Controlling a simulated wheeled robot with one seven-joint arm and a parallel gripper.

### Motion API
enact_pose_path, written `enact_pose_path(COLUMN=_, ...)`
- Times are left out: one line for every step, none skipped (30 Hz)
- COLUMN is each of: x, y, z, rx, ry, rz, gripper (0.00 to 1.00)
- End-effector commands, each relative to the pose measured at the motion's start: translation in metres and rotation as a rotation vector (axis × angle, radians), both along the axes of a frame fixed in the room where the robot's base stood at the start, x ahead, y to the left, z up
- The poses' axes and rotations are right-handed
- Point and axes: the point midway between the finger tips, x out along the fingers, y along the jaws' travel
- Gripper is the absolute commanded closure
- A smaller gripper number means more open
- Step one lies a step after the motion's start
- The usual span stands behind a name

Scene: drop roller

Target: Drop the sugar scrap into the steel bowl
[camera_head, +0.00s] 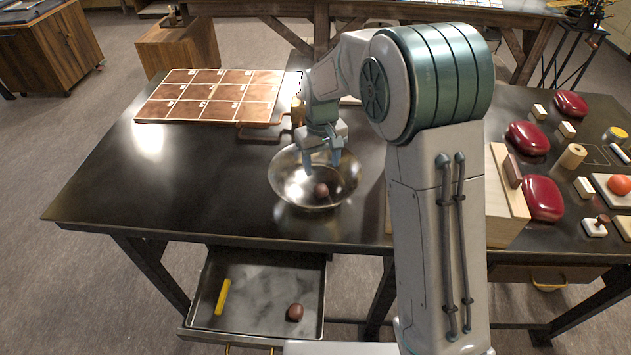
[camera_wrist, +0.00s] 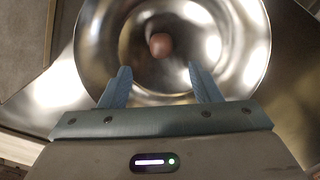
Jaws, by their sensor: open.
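The steel bowl (camera_head: 286,184) stands on the dark table, left of my arm. A small round brown lump (camera_head: 321,190), which looks like the sugar scrap, lies inside the bowl near its bottom. It also shows in the wrist view (camera_wrist: 160,45), beyond my fingertips. My gripper (camera_head: 322,160) is over the bowl, pointing down, with its fingers spread and nothing between them. In the wrist view the two blue fingers (camera_wrist: 160,80) are wide apart in front of the bowl (camera_wrist: 93,50).
An open drawer (camera_head: 257,325) below the table holds a similar brown lump (camera_head: 295,313) and a yellow stick (camera_head: 223,297). A copper grid tray (camera_head: 208,96) lies at the back left. Dark red rounded objects (camera_head: 543,198) and small blocks stand at the right. The table's left front is clear.

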Motion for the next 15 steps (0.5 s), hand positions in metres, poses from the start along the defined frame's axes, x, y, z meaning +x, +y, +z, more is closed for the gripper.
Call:
enact_pose_path(x=0.001, y=0.000, z=0.006, rx=0.002, ry=-0.004, rz=0.000, gripper=0.43)
enact_pose_path(x=0.001, y=0.000, z=0.011, rx=0.001, ry=-0.005, rz=0.000, gripper=0.43)
enact_pose_path(x=0.000, y=0.001, z=0.018, rx=0.002, ry=-0.006, rz=0.000, gripper=0.43)
enact_pose_path(x=0.001, y=0.001, z=0.025, rx=0.002, ry=-0.007, rz=0.000, gripper=0.43)
enact_pose_path(x=0.001, y=0.001, z=0.031, rx=0.002, ry=-0.006, rz=0.000, gripper=0.43)
enact_pose_path(x=0.001, y=0.001, z=0.041, rx=0.002, ry=-0.007, rz=0.000, gripper=0.43)
enact_pose_path(x=0.000, y=0.001, z=0.048, rx=0.002, ry=-0.007, rz=0.000, gripper=0.43)
enact_pose_path(x=0.000, y=0.002, z=0.055, rx=0.002, ry=-0.006, rz=0.000, gripper=0.43)
enact_pose_path(x=0.000, y=0.002, z=0.065, rx=0.002, ry=-0.007, rz=0.000, gripper=0.43)
enact_pose_path(x=0.000, y=0.002, z=0.072, rx=0.002, ry=-0.006, rz=0.000, gripper=0.43)
enact_pose_path(x=0.000, y=0.002, z=0.078, rx=0.002, ry=-0.006, rz=0.000, gripper=0.43)
enact_pose_path(x=0.000, y=0.002, z=0.087, rx=0.001, ry=-0.005, rz=0.000, gripper=0.43)
enact_pose_path(x=0.000, y=0.002, z=0.093, rx=0.002, ry=-0.006, rz=0.000, gripper=0.43)
enact_pose_path(x=0.000, y=0.002, z=0.099, rx=0.001, ry=-0.005, rz=0.000, gripper=0.43)
enact_pose_path(x=-0.001, y=0.002, z=0.106, rx=0.001, ry=-0.004, rz=0.000, gripper=0.43)
